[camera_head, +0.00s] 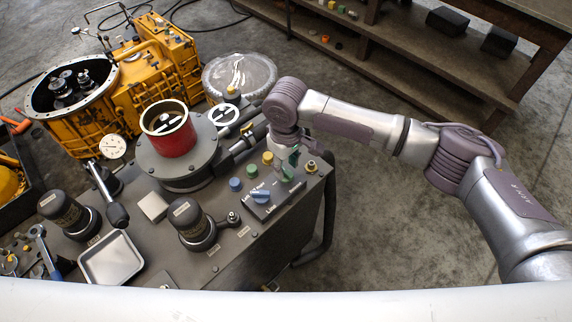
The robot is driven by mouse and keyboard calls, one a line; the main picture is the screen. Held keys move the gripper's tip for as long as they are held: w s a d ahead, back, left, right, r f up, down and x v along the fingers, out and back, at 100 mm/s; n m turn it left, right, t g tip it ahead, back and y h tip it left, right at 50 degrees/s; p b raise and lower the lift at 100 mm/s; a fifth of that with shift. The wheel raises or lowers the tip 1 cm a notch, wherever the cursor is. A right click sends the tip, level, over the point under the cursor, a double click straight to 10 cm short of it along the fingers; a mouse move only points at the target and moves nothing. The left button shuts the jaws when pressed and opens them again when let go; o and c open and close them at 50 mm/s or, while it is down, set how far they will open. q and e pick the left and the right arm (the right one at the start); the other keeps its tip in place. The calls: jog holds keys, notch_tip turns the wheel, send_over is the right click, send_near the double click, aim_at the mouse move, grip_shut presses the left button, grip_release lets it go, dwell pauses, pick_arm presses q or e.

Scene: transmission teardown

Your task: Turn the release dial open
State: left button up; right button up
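A small control panel (274,205) with printed marks sits near the right edge of the grey workbench top (232,262). A blue dial with a raised grip (261,195) is on it and looks like the release dial; its labels are too small to read surely. My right gripper (287,166) points down just behind and right of the blue dial, close to a green knob (287,174). My wrist and the small size hide whether its fingers are apart or touch anything. My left gripper is not in view.
Blue (235,184), green (252,171) and yellow (268,158) buttons stand beside the panel. A red cylinder (172,138) in a dark round fixture, black cylindrical units (192,225) and a metal tray (111,260) occupy the bench. A yellow transmission housing (150,85) stands behind.

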jog(key=shift+f, duration=0.95)
grip_shut()
